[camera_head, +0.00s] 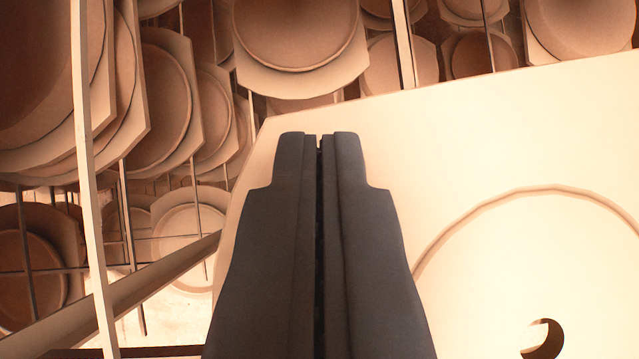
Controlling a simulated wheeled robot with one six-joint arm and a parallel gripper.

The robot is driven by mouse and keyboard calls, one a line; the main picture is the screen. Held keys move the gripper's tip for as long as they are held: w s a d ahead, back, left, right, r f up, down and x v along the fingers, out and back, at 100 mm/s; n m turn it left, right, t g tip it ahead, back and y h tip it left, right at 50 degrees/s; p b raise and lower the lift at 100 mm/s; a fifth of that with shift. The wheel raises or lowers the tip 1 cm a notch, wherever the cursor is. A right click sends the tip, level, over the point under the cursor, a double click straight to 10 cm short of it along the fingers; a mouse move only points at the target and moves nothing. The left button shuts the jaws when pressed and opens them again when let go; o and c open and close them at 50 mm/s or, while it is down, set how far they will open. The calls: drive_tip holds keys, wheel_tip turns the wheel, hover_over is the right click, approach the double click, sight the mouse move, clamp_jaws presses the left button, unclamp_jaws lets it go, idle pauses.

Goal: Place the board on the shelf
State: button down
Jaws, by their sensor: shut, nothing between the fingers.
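My gripper (319,140) is in the lower middle of the view, its two dark grey fingers closed together with nothing between them. A large pale board (450,150) fills the right side behind and beside the fingers. It has a round raised or grooved ring and a dark hole at the lower right. Its left edge runs down behind my gripper. I cannot tell whether the fingers touch it. No shelf can be made out with certainty.
Several round-faced plates (295,35) hang in rows at the top and left. A pale upright post (88,190) stands at the left, with a slanting beam (160,275) near it. Thin rods cross the space behind.

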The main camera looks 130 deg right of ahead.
drive_tip(key=v, duration=1)
drive_tip(key=shift+d, duration=0.1)
